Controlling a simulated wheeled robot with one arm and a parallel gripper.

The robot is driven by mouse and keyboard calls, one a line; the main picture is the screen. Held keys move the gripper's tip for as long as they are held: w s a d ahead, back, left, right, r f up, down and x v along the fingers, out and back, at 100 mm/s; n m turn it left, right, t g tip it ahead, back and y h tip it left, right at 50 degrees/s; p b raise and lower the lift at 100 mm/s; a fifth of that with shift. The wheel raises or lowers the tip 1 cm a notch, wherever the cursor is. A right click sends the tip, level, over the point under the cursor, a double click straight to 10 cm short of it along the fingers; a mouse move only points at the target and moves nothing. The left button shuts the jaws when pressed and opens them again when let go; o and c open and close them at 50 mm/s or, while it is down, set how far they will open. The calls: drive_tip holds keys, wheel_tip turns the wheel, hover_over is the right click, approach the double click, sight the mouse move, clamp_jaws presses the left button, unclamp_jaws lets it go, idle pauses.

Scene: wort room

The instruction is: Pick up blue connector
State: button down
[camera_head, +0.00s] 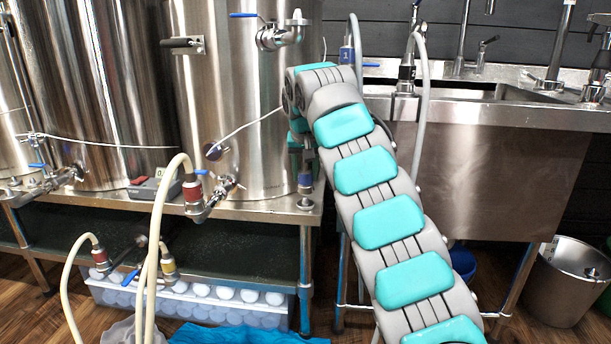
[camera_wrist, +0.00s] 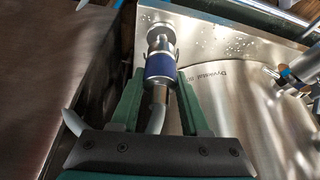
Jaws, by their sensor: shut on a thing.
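The blue connector (camera_wrist: 160,66) has a blue band between silver metal ends. In the wrist view it stands between the two green fingers of my gripper (camera_wrist: 162,82), which is shut on it. Its silver foot is over the steel table top near the corner; I cannot tell whether it touches. A pale hose runs from it under the gripper body. In the head view the connector (camera_head: 305,181) shows at the table's right corner, below my gripper, which is mostly hidden behind my arm.
Steel tanks (camera_head: 240,100) stand on the table (camera_head: 270,208) left of my arm. A sink (camera_head: 480,150) is to the right. Another blue hose fitting (camera_head: 347,54) shows behind my arm. Hoses with a red fitting (camera_head: 193,192) and a yellow fitting (camera_head: 168,267) are at left.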

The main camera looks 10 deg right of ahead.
drive_tip(key=shift+s+a+b, duration=0.2)
drive_tip(key=shift+s+b, duration=0.2)
drive_tip(key=shift+s, duration=0.9)
drive_tip(key=s+a+r, duration=0.1)
drive_tip(key=s+a, duration=0.1)
drive_tip(key=s, duration=1)
drive_tip(key=shift+s+a+r, duration=0.15)
drive_tip(key=shift+s+a, duration=0.1)
drive_tip(key=shift+s, duration=0.1)
drive_tip(key=shift+r, duration=0.1)
drive_tip(key=shift+r+p, duration=1.75)
drive_tip(key=shift+r, duration=0.45)
